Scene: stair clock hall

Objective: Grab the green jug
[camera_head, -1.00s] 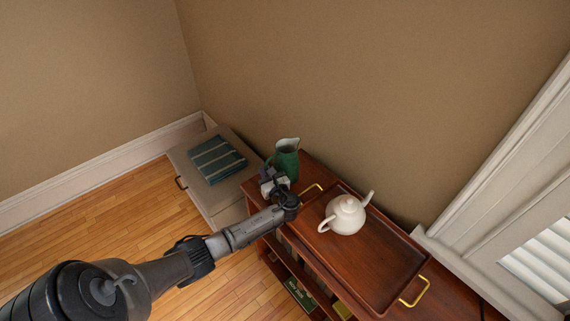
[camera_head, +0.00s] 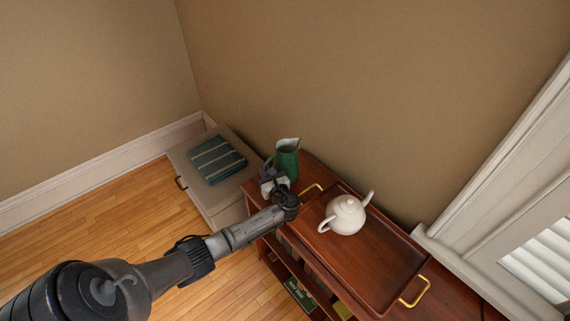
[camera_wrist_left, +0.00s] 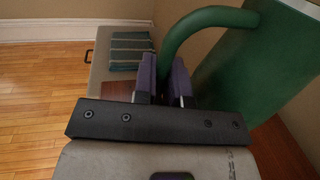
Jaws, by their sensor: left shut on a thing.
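The green jug (camera_head: 287,158) stands upright at the far left end of the wooden cabinet top, near the wall. In the left wrist view its green body (camera_wrist_left: 262,62) fills the upper right, and its curved handle (camera_wrist_left: 197,18) arches to the left. My left gripper (camera_head: 272,172) is at the jug's left side. In the left wrist view the two purple pads of my left gripper (camera_wrist_left: 164,75) are shut around the lower part of the handle. The tips are partly hidden behind the handle. My right gripper is not in view.
A cream teapot (camera_head: 345,214) stands on a wooden tray (camera_head: 388,262) with brass handles, right of the jug. A beige bench or box (camera_head: 205,186) with a folded striped teal cloth (camera_head: 217,160) is beyond the cabinet's left end. The wall is close behind.

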